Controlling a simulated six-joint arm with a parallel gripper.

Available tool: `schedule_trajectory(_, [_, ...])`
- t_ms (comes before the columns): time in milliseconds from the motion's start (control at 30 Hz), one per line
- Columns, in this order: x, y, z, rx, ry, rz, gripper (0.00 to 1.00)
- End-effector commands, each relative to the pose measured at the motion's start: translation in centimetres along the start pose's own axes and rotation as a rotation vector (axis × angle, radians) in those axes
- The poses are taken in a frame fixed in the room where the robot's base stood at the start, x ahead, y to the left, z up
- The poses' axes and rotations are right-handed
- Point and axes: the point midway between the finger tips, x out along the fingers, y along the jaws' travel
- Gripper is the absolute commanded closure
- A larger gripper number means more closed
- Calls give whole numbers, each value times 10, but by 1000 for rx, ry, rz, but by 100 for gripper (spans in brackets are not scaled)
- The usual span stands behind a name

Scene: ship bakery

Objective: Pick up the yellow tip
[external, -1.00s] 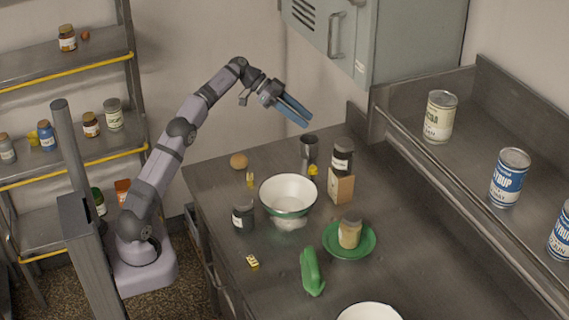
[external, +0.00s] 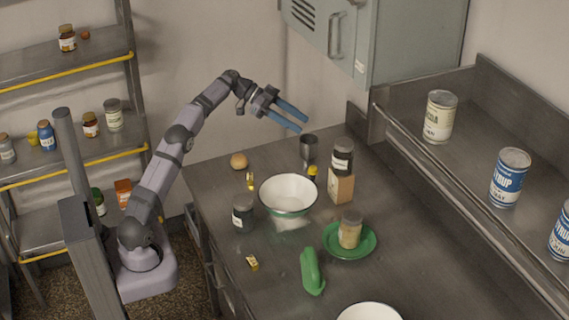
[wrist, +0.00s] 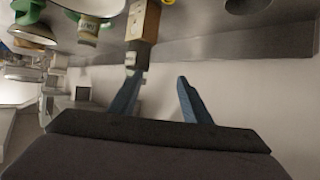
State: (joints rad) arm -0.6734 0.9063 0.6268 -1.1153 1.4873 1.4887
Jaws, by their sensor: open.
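Several small yellow things lie on the counter, and I cannot tell for sure which is the yellow tip. One (external: 312,171) stands beside the metal cup (external: 309,147), and another (external: 250,181) is left of the white bowl (external: 289,193). A third, blocky piece (external: 252,263) lies near the front left edge. My gripper (external: 302,125) is open and empty, with blue fingers spread, in the air above the back of the counter near the cup. In the wrist view, the gripper (wrist: 161,76) has nothing between its fingers; a bit of yellow (wrist: 167,2) shows at the top edge.
A dark-lidded jar (external: 342,156) sits on a cardboard box (external: 341,188) right of the cup. A dark jar (external: 243,215), a round brown item (external: 239,161), a green plate (external: 367,249) with a jar, and a green object (external: 312,272) stand around. A shelf with cans borders the right.

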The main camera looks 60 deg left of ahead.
Motion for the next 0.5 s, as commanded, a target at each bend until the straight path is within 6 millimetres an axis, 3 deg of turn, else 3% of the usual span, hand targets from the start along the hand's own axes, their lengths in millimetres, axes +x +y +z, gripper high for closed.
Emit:
schedule_trajectory(133, [13,1,27,-6,0,1,56])
schedule_trajectory(400, [54,1,112,-7,-1,2,56])
schedule_trajectory(500, [62,0,128,-3,0,0,56])
